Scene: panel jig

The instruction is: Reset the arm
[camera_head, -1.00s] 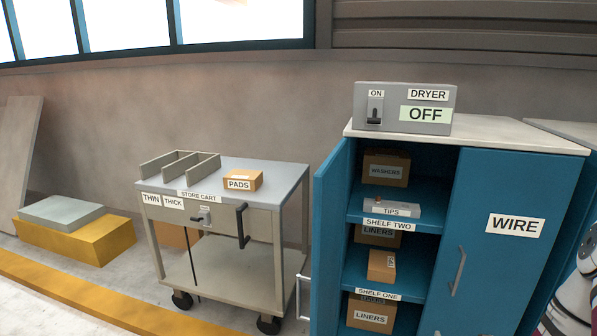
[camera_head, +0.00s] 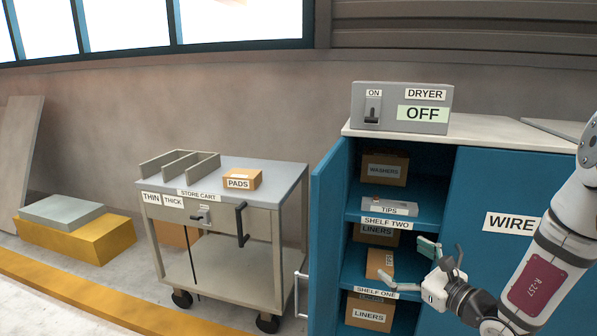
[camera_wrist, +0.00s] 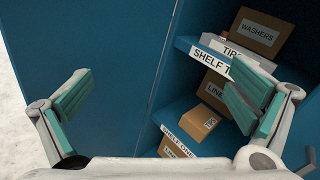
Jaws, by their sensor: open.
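My gripper (camera_head: 436,270) is in front of the open blue cabinet, at the height between shelf one and shelf two. Its two green-padded fingers are spread wide with nothing between them. In the wrist view, my gripper (camera_wrist: 165,105) is also open and empty, facing the cabinet door and shelves. My arm comes in from the right of the head view and covers part of the closed door labelled WIRE (camera_head: 503,222).
The blue cabinet's left door (camera_head: 330,235) stands open. Shelves hold boxes labelled WASHERS (camera_head: 384,169), TIPS (camera_head: 389,206) and LINERS (camera_head: 370,313). The dryer box (camera_head: 400,107), reading OFF, sits on top. A store cart (camera_head: 225,215) with a PADS box (camera_head: 242,180) stands left.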

